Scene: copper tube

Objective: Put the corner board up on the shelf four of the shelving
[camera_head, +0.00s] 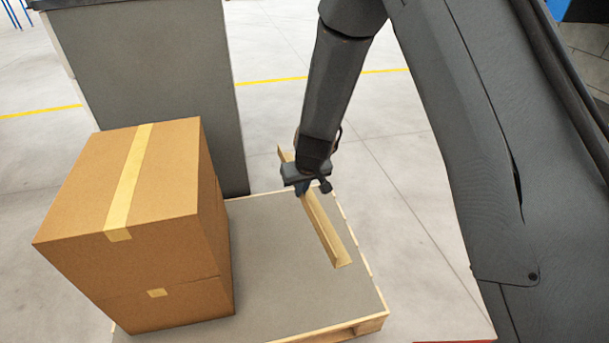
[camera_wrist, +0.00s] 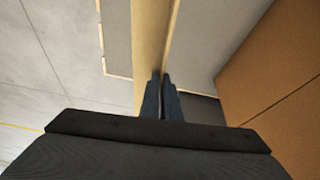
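The corner board (camera_head: 327,232) is a long, tan, L-shaped strip. In the head view it slants over the right part of the pallet (camera_head: 270,262), its far end showing past the pallet's back edge. My gripper (camera_head: 303,188) is at the board toward its far end and hides part of it. In the wrist view the board (camera_wrist: 150,45) runs up from my gripper (camera_wrist: 161,90). The two dark fingers are close together with the board's upright flange between them. I cannot tell whether the board touches the pallet. No shelving is recognisable in view.
Stacked cardboard boxes (camera_head: 130,225) stand on the pallet's left part, and a box side (camera_wrist: 280,80) shows at right in the wrist view. A tall grey block (camera_head: 155,95) stands behind. Open concrete floor (camera_head: 400,170) with a yellow line lies right and beyond.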

